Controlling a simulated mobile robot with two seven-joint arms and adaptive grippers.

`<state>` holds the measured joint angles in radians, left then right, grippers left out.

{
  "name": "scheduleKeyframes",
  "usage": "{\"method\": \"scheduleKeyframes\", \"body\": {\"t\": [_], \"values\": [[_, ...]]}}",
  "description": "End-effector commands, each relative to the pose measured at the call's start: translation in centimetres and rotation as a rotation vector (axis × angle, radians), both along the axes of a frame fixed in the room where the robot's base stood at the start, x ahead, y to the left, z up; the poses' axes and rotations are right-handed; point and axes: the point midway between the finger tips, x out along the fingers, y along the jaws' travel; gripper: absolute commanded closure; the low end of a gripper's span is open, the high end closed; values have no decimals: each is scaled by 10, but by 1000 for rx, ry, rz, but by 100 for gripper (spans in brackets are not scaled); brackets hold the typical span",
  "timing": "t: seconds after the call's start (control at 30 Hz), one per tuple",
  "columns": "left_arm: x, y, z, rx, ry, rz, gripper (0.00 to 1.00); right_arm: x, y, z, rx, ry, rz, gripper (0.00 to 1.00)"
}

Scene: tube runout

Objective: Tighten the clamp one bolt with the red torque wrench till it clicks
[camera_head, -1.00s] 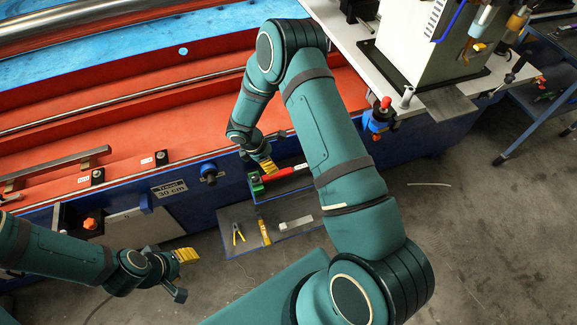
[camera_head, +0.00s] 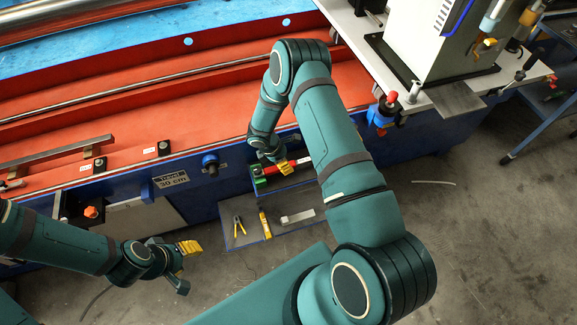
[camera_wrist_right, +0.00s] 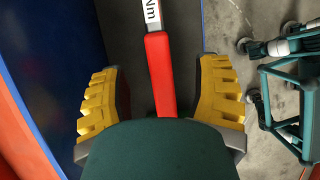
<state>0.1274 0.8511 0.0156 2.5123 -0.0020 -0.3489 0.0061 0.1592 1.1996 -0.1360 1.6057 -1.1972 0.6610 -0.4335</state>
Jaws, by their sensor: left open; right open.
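The red torque wrench (camera_head: 271,170) lies in the small blue tray on the side of the machine. In the right wrist view its red handle (camera_wrist_right: 160,75) and a white label marked "Nm" (camera_wrist_right: 152,12) show. My right gripper (camera_wrist_right: 160,68) is open, its yellow fingers apart on either side of the handle with gaps on both sides. In the head view this gripper (camera_head: 285,167) is over the tray and partly hides the wrench. My left gripper (camera_head: 190,247) is open and empty at lower left, away from the wrench. Labelled black blocks (camera_head: 100,164) sit on the red bed; I cannot tell which is clamp one.
A lower blue-edged tray (camera_head: 250,236) holds yellow-handled pliers (camera_head: 239,227), a yellow tool (camera_head: 265,224) and a grey block (camera_head: 298,216). A blue knob (camera_head: 210,163) sticks out of the machine's side. Free floor lies at right.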

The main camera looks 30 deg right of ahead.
Motion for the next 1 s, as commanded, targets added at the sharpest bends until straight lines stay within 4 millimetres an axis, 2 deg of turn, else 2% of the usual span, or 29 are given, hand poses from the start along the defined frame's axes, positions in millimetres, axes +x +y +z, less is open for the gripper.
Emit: {"method": "scheduleKeyframes", "body": {"t": [0.2,0.3,0.57,0.6,0.73,1.0], "values": [[0,0,-7,0,2,-2,53,-2,-12,-31,1,2,-2,37],[0,0,-8,0,0,-1,53,-3,-16,-40,0,1,0,37],[0,0,-8,0,0,-1,53,-2,-17,-41,0,0,0,38],[0,0,-8,0,0,-1,53,-3,-17,-41,0,0,0,52],[0,0,-8,0,0,-1,53,-3,-17,-41,0,0,0,98],[0,0,-8,0,0,-1,53,-2,-17,-41,0,0,0,100]]}}
